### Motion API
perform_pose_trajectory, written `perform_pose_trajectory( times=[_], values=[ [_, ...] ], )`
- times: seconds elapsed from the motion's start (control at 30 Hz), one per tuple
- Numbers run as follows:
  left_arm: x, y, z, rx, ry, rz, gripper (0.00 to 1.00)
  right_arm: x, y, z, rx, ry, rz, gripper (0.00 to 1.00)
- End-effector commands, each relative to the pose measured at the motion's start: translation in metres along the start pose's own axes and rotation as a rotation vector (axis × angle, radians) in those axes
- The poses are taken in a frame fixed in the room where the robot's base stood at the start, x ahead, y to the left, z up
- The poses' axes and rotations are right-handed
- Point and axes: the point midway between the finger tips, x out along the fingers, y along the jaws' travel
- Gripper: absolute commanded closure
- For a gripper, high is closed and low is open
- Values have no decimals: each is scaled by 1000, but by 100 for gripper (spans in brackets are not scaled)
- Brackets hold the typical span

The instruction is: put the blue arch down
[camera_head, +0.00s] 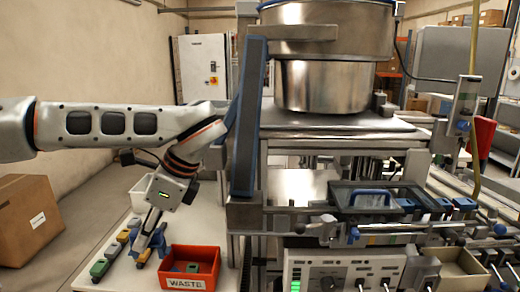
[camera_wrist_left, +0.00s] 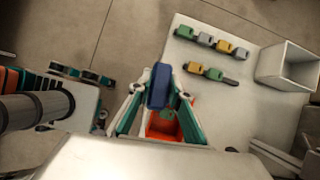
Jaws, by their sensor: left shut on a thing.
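The blue arch (camera_wrist_left: 159,86) is a dark blue piece between the fingertips of my left gripper (camera_wrist_left: 160,92) in the left wrist view. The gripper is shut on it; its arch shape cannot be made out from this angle. In the head view my left gripper (camera_head: 150,246) points down over the white table, just left of the red WASTE bin (camera_head: 212,259), with blue showing at its fingers. In the left wrist view the red bin (camera_wrist_left: 156,129) shows behind the fingers, partly hidden by them. My right gripper is not in view.
Several small green, yellow and grey blocks (camera_wrist_left: 206,39) lie in rows on the white table (camera_wrist_left: 262,112). A white open bin (camera_wrist_left: 287,69) stands at the table's far end. A metal machine frame with a blue-edged upright (camera_head: 246,125) stands close right of my arm.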

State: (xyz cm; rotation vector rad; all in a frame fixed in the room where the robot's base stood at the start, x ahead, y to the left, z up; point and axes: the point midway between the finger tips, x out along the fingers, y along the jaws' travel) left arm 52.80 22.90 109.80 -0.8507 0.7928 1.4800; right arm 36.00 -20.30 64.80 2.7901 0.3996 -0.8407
Motion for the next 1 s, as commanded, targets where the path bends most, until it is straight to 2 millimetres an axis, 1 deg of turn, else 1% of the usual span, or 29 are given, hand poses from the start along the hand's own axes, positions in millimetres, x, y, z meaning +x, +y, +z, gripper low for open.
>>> perform_pose_trajectory(
  times=[0.03, 0.2, 0.3, 0.4, 0.5, 0.63, 1.0],
  values=[
    [6, 4, 2, -129, 1, 77, 100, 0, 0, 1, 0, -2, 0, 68],
    [17, 23, 7, -527, 4, 310, 100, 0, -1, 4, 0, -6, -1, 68],
    [19, 31, 8, -711, 5, 417, 100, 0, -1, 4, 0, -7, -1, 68],
    [20, 37, 9, -849, 5, 496, 100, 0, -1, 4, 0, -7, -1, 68],
    [21, 41, 10, -945, 4, 550, 100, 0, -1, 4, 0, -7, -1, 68],
    [20, 44, 10, -1015, 5, 587, 100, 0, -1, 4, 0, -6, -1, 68],
    [20, 45, 10, -1039, 4, 598, 100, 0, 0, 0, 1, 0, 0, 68]
  ],
)
